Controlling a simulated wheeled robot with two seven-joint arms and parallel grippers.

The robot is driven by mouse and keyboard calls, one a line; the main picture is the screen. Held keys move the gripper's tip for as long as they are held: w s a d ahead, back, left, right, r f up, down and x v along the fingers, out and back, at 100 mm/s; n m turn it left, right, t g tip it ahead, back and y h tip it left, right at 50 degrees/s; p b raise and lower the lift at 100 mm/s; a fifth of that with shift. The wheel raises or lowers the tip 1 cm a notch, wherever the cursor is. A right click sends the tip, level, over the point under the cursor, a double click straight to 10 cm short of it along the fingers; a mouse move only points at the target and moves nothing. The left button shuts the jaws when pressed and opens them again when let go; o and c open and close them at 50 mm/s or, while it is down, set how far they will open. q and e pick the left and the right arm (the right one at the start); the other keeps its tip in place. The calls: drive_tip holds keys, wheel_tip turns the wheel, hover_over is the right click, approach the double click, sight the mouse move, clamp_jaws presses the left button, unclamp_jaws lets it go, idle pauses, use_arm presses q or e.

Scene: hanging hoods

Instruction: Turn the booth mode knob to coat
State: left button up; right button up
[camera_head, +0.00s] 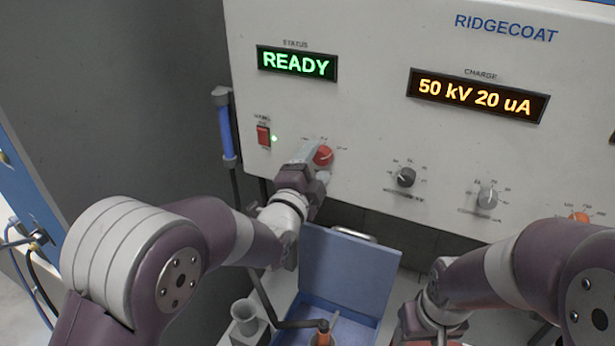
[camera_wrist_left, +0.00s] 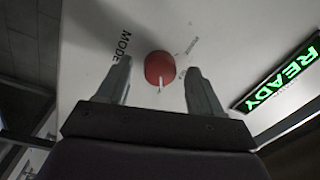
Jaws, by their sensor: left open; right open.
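The red mode knob (camera_head: 323,155) is on the white panel, right of the lit red switch. It also shows in the left wrist view (camera_wrist_left: 159,68), with a white pointer mark on its lower part and "MODE" printed at its left. Small position labels lie around it, too small to read. My left gripper (camera_head: 314,163) is at the knob; in the wrist view its open fingers (camera_wrist_left: 158,80) stand on either side of it, with gaps showing. My right gripper (camera_head: 415,326) is low at the bottom edge, away from the panel, its fingertips not visible.
The panel carries a green READY display (camera_head: 297,63), a charge display (camera_head: 478,95), a red switch (camera_head: 263,136), a black knob (camera_head: 406,177), a grey knob (camera_head: 487,197) and an orange knob (camera_head: 579,217). An open blue box (camera_head: 345,270) is below the panel.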

use_arm(q)
drive_tip(key=b+v, duration=0.2)
drive_tip(key=v, duration=1)
drive_tip(key=shift+s, duration=0.15)
drive_tip(key=shift+f, duration=0.1)
drive_tip(key=s+a+f+n+g+y, duration=0.2)
drive_tip(key=f+n+g, duration=0.25)
drive_tip(key=f, duration=0.25)
drive_tip(key=s+a+f+n+g+y, duration=0.1)
drive_tip(key=s+f+n+g+y, duration=0.15)
drive_tip(key=f+n, duration=0.3)
drive_tip(key=s+a+f+n+g+y, duration=0.2)
drive_tip(key=s+a+f+n+g, duration=0.4)
drive_tip(key=s+a+n+g, duration=0.2)
drive_tip(key=s+a+g, duration=0.1)
drive_tip(key=s+a, duration=0.1)
drive_tip(key=shift+a+f, duration=0.3)
